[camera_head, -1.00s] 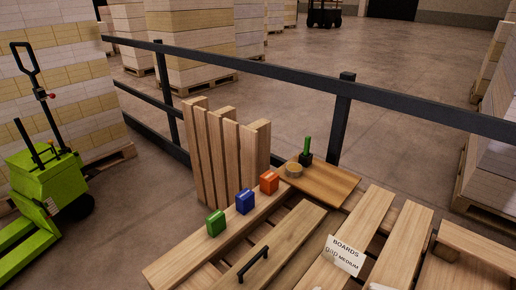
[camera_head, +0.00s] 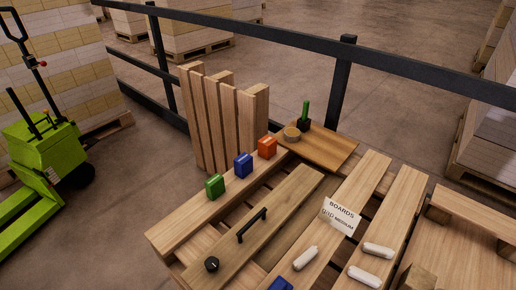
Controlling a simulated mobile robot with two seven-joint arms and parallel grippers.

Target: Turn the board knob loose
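A black round knob (camera_head: 211,264) sits near the front left end of a wooden board (camera_head: 262,222). The same board carries a black bar handle (camera_head: 252,225) farther along it. A white card (camera_head: 341,216) reading "BOARDS gap MEDIUM" lies on the slats to the right of the board. Neither of my grippers shows in the head view.
Green (camera_head: 215,186), blue (camera_head: 243,165) and orange (camera_head: 267,146) blocks stand on the slat behind the board. Several white rounded pieces (camera_head: 305,258) lie on the right slats. Upright planks (camera_head: 222,120) and a dark railing (camera_head: 340,85) stand behind. A green pallet truck (camera_head: 42,150) is at left.

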